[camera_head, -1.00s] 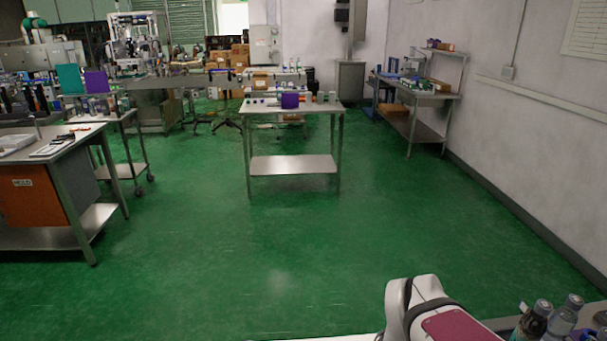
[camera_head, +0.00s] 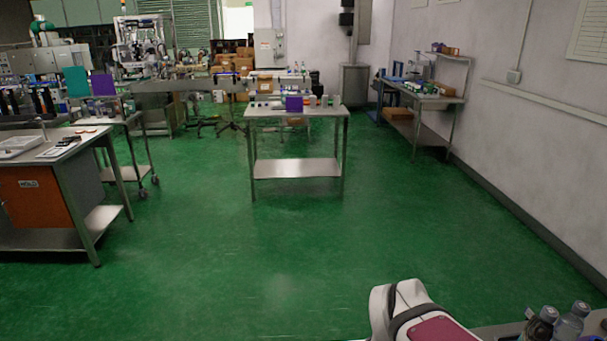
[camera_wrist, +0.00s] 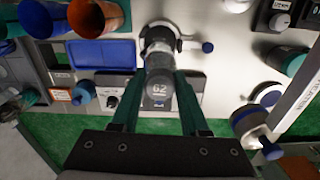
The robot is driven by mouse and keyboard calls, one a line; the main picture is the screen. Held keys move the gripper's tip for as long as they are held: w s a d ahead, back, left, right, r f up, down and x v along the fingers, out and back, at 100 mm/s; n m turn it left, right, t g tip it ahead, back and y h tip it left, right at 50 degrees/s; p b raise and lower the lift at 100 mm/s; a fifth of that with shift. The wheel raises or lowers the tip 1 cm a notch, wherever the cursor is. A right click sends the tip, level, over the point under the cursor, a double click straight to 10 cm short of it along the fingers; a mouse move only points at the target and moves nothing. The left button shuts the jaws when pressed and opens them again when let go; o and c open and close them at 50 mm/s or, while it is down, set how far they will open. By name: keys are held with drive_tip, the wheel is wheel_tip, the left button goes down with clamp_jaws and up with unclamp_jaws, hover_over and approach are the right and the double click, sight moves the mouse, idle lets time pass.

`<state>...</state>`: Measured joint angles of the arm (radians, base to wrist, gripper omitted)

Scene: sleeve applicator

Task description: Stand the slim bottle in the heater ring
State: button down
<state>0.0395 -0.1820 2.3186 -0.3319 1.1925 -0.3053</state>
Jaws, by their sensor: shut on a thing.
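In the wrist view my gripper (camera_wrist: 159,78) has its two green fingers shut on a slim grey bottle (camera_wrist: 158,92) marked "62". The bottle's far, narrower end points to the top of the picture. That end overlaps a pale metal ring (camera_wrist: 178,42), which looks like the heater ring, with a blue knob beside it. I cannot tell whether the bottle is inside the ring or only in front of it. The head view does not show my gripper or the ring.
Knobbed metal fittings (camera_wrist: 252,125) are on the right. In the head view, bottles (camera_head: 571,324) stand at the lower right.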

drive_tip(key=shift+f, duration=0.2)
unclamp_jaws()
idle(0.3)
drive_tip(key=shift+r, duration=0.1)
idle(0.3)
drive_tip(key=shift+r, duration=4.45)
drive_tip(key=s+a+f+m+y, duration=0.1)
drive_tip(key=s+a+f+m, duration=0.3)
drive_tip(key=s+f, duration=0.4)
drive_tip(key=shift+s+a+m+y, duration=0.25)
drive_tip(key=shift+s+m+y, duration=0.2)
drive_tip(key=shift+s, duration=0.4)
